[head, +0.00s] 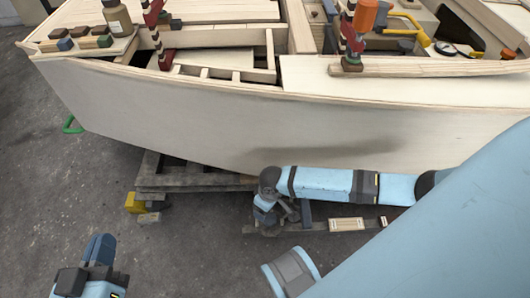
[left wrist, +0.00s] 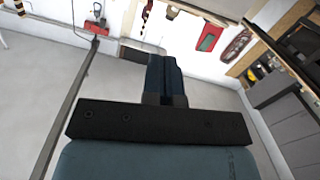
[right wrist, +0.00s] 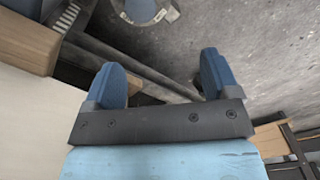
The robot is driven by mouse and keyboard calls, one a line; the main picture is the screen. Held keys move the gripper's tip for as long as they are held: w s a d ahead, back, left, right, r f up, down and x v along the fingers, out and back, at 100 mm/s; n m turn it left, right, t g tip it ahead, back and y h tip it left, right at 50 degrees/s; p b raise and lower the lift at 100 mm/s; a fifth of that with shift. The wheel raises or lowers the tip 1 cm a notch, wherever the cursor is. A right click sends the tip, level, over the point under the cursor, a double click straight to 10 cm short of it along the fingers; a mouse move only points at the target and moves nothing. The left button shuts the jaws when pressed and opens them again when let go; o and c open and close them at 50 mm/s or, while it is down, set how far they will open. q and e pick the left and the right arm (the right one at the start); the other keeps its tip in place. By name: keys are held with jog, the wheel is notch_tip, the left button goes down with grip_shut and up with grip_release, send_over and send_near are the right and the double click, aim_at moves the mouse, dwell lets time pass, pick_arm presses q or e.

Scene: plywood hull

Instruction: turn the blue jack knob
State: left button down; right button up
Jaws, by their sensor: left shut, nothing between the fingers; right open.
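I cannot make out a blue jack knob in any view. My left gripper (head: 100,250) is at the lower left of the head view, over bare floor and apart from the hull. In the left wrist view its blue fingers (left wrist: 165,78) are together and empty. My right arm reaches in along the lower side of the hull, but its fingers do not show clearly in the head view. In the right wrist view the right gripper (right wrist: 163,80) is open and empty, its two blue fingers wide apart, with timber and grey floor behind them.
The pale plywood hull (head: 190,115) fills the upper head view, resting on dark timbers (head: 185,183). A yellow block (head: 136,204) lies by them. Clamps, a bottle (head: 117,18) and small blocks sit on the hull's top. The floor (head: 60,190) at the left is mostly clear.

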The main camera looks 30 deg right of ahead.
notch_tip(320, 180, down, 2)
jog(key=w+d+b, duration=0.1)
jog(key=d, duration=0.1)
jog(key=b, duration=0.3)
send_over(270, 218)
jog(key=shift+h, duration=0.3)
notch_tip(270, 218, down, 5)
jog(key=shift+f, duration=0.2)
notch_tip(270, 218, down, 7)
jog(key=b, duration=0.4)
jog(key=shift+f, duration=0.2)
jog(key=shift+f+b, duration=0.3)
jog(key=shift+f, duration=0.25)
pick_arm(q)
jog(key=w+f+m, duration=0.1)
jog(key=m, duration=0.1)
jog(key=w+a+f+m+t+h, duration=0.1)
jog(key=w+m, duration=0.1)
jog(key=shift+a+f, duration=0.15)
jog(key=shift+f, duration=0.2)
pick_arm(e)
jog(key=shift+c, duration=0.4)
